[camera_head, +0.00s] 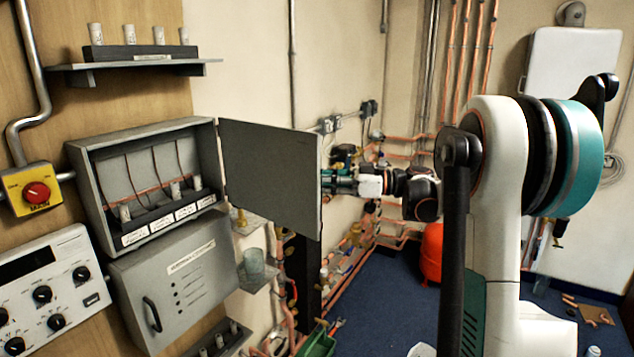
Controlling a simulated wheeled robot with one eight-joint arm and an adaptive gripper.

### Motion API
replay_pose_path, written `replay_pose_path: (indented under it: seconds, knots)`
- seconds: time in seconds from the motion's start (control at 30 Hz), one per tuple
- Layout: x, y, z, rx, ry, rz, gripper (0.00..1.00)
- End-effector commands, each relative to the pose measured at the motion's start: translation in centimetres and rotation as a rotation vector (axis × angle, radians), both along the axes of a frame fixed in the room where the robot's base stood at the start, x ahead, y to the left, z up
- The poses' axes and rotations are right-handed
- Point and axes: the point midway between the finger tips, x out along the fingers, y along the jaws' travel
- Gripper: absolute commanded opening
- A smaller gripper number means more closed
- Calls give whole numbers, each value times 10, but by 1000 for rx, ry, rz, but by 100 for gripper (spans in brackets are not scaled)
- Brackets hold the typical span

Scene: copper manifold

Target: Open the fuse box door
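The grey fuse box (90,193) is on the wooden wall panel at the left, and its inside shows fuses, wires and white labels. Its flat grey door (270,175) stands wide open, swung out to the right from the box's right edge. My gripper (338,182) is at the door's free right edge, on its far side as seen here. The fingertips are hidden behind the door, so I cannot tell whether they touch it or are open or shut.
A grey panel (190,285) with a black handle is below the box. A yellow switch with a red knob (37,193) and a dial unit (50,300) are at the left. A shelf (135,66) with fuses is above. Copper pipes and a red tank (432,254) stand behind.

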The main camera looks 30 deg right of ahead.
Motion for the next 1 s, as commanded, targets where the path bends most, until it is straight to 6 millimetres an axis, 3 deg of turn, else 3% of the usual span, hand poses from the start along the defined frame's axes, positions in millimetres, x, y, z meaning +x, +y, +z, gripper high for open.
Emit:
replay_pose_path:
  seconds: [0.37, 0.8, 1.0]
  knots:
    - [-4, -8, 1, 1, -2, -2, 17]
    - [-50, -78, 0, 0, -1, -3, 17]
    - [-62, -96, 0, 1, -1, -2, 17]
